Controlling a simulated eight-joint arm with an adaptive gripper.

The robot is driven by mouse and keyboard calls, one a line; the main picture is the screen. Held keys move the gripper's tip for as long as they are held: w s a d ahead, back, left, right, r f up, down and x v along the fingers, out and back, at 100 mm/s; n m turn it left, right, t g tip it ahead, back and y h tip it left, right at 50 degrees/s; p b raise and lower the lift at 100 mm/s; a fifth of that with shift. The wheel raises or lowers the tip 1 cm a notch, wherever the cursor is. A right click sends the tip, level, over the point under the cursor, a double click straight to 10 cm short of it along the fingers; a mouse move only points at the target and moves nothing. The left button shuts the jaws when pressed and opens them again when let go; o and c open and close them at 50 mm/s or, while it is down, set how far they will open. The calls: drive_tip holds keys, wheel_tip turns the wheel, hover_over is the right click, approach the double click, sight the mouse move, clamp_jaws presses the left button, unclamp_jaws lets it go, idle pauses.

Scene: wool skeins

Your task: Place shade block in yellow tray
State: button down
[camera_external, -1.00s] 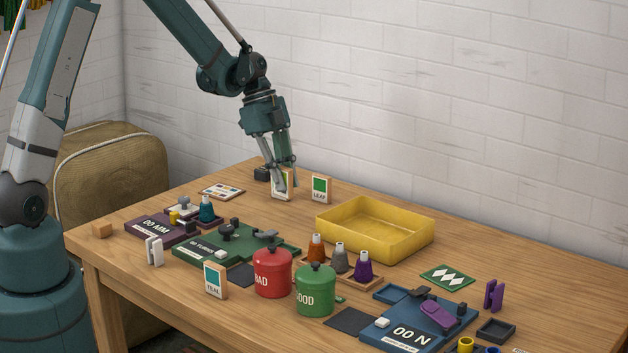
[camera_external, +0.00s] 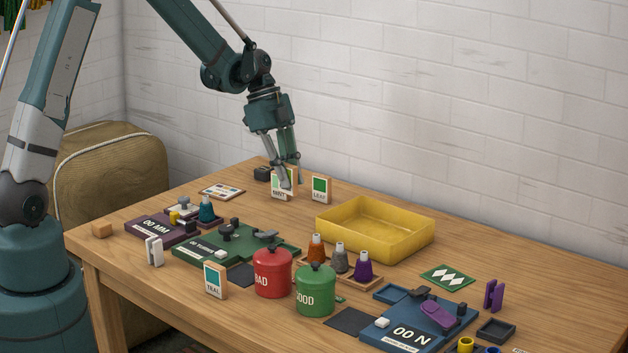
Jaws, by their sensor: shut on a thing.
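My gripper (camera_external: 287,183) points down at the back of the table. It is shut on the mint shade block (camera_external: 279,192), a small upright card-like block with a wooden edge, a pale green patch and the label MINT. The fingers cover part of its face. I cannot tell whether its base touches the table. The leaf shade block (camera_external: 320,190) stands just to the right. The teal shade block (camera_external: 215,280) stands near the front edge. The empty yellow tray (camera_external: 357,243) lies to the right of my gripper, in the middle of the table.
A red BAD canister (camera_external: 272,273) and a green GOOD canister (camera_external: 316,291) stand in front of the yellow tray. A rack with orange, grey and purple cones (camera_external: 339,260) is between them and the tray. Bare table lies right of the tray.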

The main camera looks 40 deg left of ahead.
hover_over(375, 229)
drive_tip(key=s+d, duration=0.3)
drive_tip(key=s, duration=0.2)
drive_tip(key=shift+w+d+r+n, duration=0.2)
drive_tip(key=shift+w+r+n, duration=0.05)
drive_tip(key=shift+r+n, duration=0.1)
drive_tip(key=shift+f+b, duration=0.35)
drive_tip(key=shift+f, duration=2.8)
drive_tip(key=shift+f+b, duration=0.3)
drive_tip(key=shift+f, duration=1.55)
drive_tip(key=shift+f, duration=0.2)
drive_tip(key=c, duration=2.5)
unclamp_jaws()
drive_tip(key=shift+o, duration=0.2)
